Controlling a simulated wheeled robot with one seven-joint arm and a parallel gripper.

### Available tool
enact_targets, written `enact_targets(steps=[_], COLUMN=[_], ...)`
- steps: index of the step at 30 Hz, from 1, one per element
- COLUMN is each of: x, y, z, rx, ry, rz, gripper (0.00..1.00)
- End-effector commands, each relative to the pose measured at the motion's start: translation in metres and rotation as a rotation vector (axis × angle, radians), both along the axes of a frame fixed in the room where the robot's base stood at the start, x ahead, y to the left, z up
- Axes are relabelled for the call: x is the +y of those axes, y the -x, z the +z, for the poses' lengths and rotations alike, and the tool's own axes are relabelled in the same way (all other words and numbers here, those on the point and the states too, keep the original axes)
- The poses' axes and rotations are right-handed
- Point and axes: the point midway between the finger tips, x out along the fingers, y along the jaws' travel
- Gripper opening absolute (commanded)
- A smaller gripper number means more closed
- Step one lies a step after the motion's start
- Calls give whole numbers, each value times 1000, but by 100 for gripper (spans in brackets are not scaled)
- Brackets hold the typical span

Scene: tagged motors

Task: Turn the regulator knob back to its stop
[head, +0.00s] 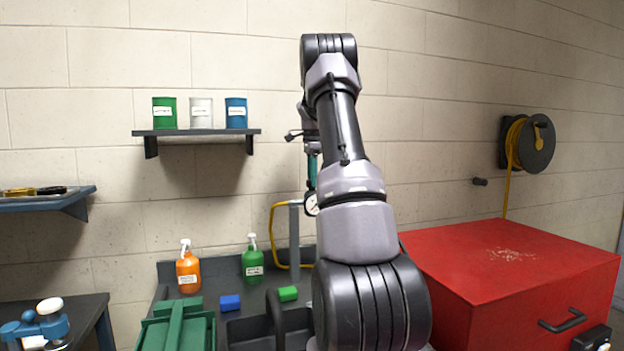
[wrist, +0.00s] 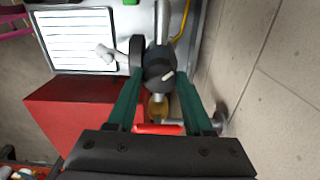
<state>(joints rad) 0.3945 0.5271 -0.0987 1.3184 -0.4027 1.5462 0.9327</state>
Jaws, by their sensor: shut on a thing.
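In the wrist view the dark regulator knob (wrist: 156,68) sits between the two teal fingers of my gripper (wrist: 157,84). A short pale mark shows on its dark face. My gripper is shut on the knob. A grey pipe runs up from behind it, and a brass part and a red lever (wrist: 158,128) show between the fingers, closer to the palm. In the head view a teal finger of my gripper (head: 312,170) shows left of my arm, just above a round white gauge (head: 311,204). My arm hides the knob there.
A red cabinet (head: 510,265) stands to the right, a hose reel (head: 528,145) on the wall above it. A bench carries an orange bottle (head: 188,272), a green bottle (head: 253,263) and small blocks. A shelf (head: 197,132) holds three cans. A yellow hose (head: 273,235) hangs near the post.

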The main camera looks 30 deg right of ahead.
Motion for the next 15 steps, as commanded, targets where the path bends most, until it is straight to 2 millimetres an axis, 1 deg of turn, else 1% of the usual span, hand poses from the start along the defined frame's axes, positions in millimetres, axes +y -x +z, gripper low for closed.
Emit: enact_targets(steps=[15], x=[-1], y=[0], z=[1], rx=[-2], ry=[1], rz=[490], gripper=[0])
